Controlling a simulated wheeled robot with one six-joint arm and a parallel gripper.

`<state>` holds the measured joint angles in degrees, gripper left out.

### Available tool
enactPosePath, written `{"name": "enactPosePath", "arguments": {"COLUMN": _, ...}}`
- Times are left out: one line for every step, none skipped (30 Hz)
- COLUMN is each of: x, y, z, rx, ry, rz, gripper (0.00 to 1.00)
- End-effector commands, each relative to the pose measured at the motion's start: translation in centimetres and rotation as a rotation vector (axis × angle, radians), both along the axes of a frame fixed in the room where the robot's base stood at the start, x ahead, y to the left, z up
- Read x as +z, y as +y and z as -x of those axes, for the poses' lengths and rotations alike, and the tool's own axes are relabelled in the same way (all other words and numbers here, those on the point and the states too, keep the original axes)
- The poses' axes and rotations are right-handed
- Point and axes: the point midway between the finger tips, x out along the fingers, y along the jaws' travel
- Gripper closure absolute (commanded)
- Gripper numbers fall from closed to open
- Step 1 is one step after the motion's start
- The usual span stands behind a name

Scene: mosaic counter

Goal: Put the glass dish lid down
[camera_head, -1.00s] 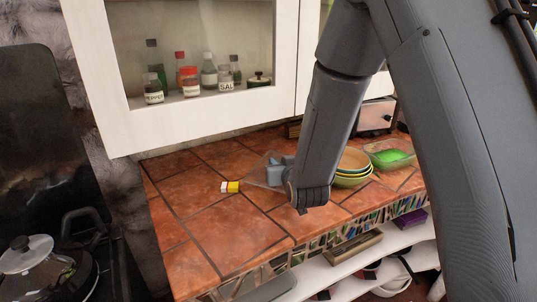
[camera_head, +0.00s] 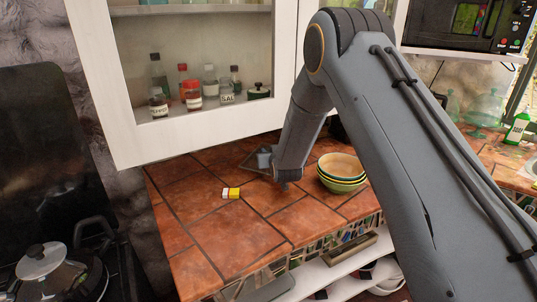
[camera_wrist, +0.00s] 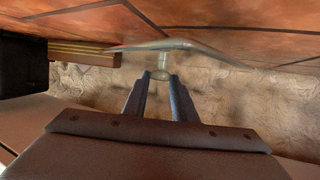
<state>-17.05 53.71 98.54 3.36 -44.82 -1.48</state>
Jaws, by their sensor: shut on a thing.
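The glass dish lid (camera_wrist: 190,44) is clear and thin, with a knob (camera_wrist: 160,74) at its middle. My gripper (camera_wrist: 160,80) is shut on this knob in the wrist view. In the head view, the lid (camera_head: 252,155) shows faintly over the tiled counter, towards the wall, beside my gripper (camera_head: 264,160). My wrist hides part of it. The lid looks tilted and close to the counter; I cannot tell whether it touches.
On the tiled counter (camera_head: 205,240), a small yellow and white item (camera_head: 231,193) lies left of my gripper. Stacked bowls (camera_head: 341,171) stand to the right. The front left of the counter is clear.

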Motion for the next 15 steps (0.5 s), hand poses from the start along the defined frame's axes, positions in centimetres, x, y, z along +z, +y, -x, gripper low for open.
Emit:
{"name": "enactPosePath", "arguments": {"x": -0.3, "y": 0.0, "z": 0.0, "rx": 0.000, "ry": -0.002, "rz": -0.001, "gripper": 1.00}}
{"name": "enactPosePath", "arguments": {"x": -0.5, "y": 0.0, "z": 0.0, "rx": 0.000, "ry": -0.003, "rz": -0.001, "gripper": 1.00}}
{"name": "enactPosePath", "arguments": {"x": -0.9, "y": 0.0, "z": 0.0, "rx": 0.000, "ry": -0.003, "rz": -0.001, "gripper": 1.00}}
{"name": "enactPosePath", "arguments": {"x": -1.1, "y": 0.0, "z": 0.0, "rx": 0.000, "ry": -0.003, "rz": -0.001, "gripper": 1.00}}
{"name": "enactPosePath", "arguments": {"x": -1.3, "y": 0.0, "z": -0.1, "rx": 0.000, "ry": -0.004, "rz": -0.001, "gripper": 1.00}}
{"name": "enactPosePath", "arguments": {"x": -1.4, "y": 0.0, "z": -0.1, "rx": -0.001, "ry": -0.004, "rz": -0.001, "gripper": 1.00}}
{"name": "enactPosePath", "arguments": {"x": -1.5, "y": 0.0, "z": -0.1, "rx": -0.001, "ry": -0.004, "rz": -0.001, "gripper": 1.00}}
{"name": "enactPosePath", "arguments": {"x": -1.5, "y": 0.0, "z": -0.1, "rx": -0.001, "ry": -0.005, "rz": -0.001, "gripper": 1.00}}
{"name": "enactPosePath", "arguments": {"x": -1.5, "y": 0.0, "z": -0.1, "rx": -0.001, "ry": -0.005, "rz": -0.001, "gripper": 1.00}}
{"name": "enactPosePath", "arguments": {"x": -1.5, "y": 0.0, "z": -0.1, "rx": -0.001, "ry": -0.005, "rz": -0.001, "gripper": 1.00}}
{"name": "enactPosePath", "arguments": {"x": -1.5, "y": 0.0, "z": -0.1, "rx": -0.001, "ry": -0.005, "rz": -0.001, "gripper": 1.00}}
{"name": "enactPosePath", "arguments": {"x": -1.5, "y": 0.0, "z": -0.1, "rx": -0.001, "ry": -0.005, "rz": -0.001, "gripper": 1.00}}
{"name": "enactPosePath", "arguments": {"x": -1.5, "y": 0.0, "z": -0.1, "rx": -0.001, "ry": -0.005, "rz": -0.001, "gripper": 1.00}}
{"name": "enactPosePath", "arguments": {"x": -1.5, "y": 0.0, "z": -0.1, "rx": -0.001, "ry": -0.005, "rz": -0.001, "gripper": 1.00}}
{"name": "enactPosePath", "arguments": {"x": -1.6, "y": 0.0, "z": -0.1, "rx": 0.000, "ry": -0.005, "rz": -0.001, "gripper": 1.00}}
